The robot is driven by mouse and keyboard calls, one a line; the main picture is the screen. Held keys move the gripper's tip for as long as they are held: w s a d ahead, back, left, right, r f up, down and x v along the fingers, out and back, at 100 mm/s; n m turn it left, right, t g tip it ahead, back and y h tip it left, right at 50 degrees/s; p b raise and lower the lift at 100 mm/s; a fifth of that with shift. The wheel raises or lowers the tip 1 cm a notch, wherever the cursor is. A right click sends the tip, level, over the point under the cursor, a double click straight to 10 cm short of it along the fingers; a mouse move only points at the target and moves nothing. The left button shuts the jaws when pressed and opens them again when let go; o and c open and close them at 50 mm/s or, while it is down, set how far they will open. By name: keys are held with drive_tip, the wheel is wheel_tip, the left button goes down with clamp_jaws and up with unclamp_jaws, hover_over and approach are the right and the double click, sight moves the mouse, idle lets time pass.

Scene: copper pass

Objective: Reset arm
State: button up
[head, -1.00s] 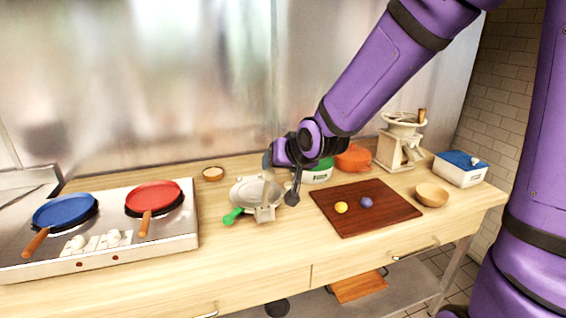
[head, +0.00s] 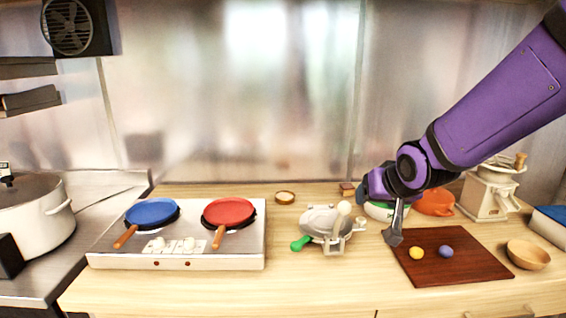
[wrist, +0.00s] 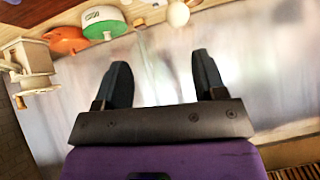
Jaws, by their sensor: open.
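My gripper (wrist: 163,80) is open in the wrist view, with its two dark fingers apart and nothing between them. The pale metal wall fills the space beyond the fingers. In the head view my purple arm reaches in from the right, and its end hangs above the counter (head: 190,288), by the left side of the dark red cutting board (head: 480,270). The fingers are hard to make out in that view. A green and white round container (head: 382,212) is partly hidden behind the wrist; it also shows in the wrist view (wrist: 104,24).
A metal press (head: 322,220) with a green handle stands left of my wrist. A yellow ball (head: 416,253) and a purple ball (head: 446,252) lie on the board. A grinder (head: 488,195), orange pot (head: 434,202), wooden bowl (head: 527,254) and stove (head: 180,258) stand around.

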drive_tip(key=s+d+r+g, duration=0.2)
drive_tip(key=s+d+r, duration=0.2)
drive_tip(key=s, duration=0.7)
drive_tip(key=s+d+r+g+h, duration=0.1)
drive_tip(key=s+d+r, duration=0.3)
drive_tip(key=s, duration=0.8)
drive_tip(key=shift+s+r+n+g, duration=0.3)
drive_tip(key=shift+r+g, duration=0.1)
drive_tip(key=shift+r, duration=0.2)
drive_tip(key=shift+w+d, duration=0.1)
drive_tip(key=shift+w, duration=0.05)
drive_tip(key=shift+c, duration=0.3)
